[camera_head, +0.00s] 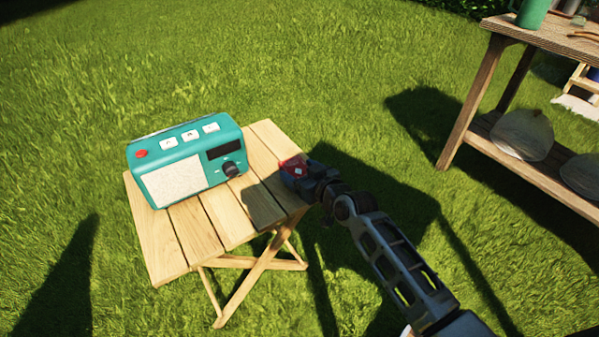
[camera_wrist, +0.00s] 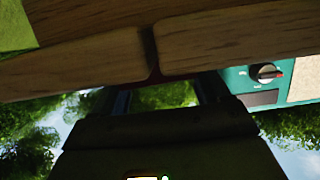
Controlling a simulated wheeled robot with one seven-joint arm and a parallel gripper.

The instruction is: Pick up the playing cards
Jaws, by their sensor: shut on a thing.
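The playing cards (camera_head: 293,166) show as a small red pack with a white mark, at the right end of the small wooden table in the head view. My gripper (camera_head: 303,175) is shut on the pack, reaching in from the lower right and covering part of it. In the wrist view my gripper (camera_wrist: 163,95) is dark and seen against the table edge. Only a thin dark red strip shows there between the fingers, and the rest of the pack is hidden. I cannot tell whether the pack touches the tabletop.
The folding slatted table (camera_head: 196,228) stands on grass. A teal radio (camera_head: 175,182) sits on its left and back part, and also shows at the right of the wrist view (camera_wrist: 238,80). A larger wooden bench (camera_head: 545,38) stands at the upper right. Open lawn lies between them.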

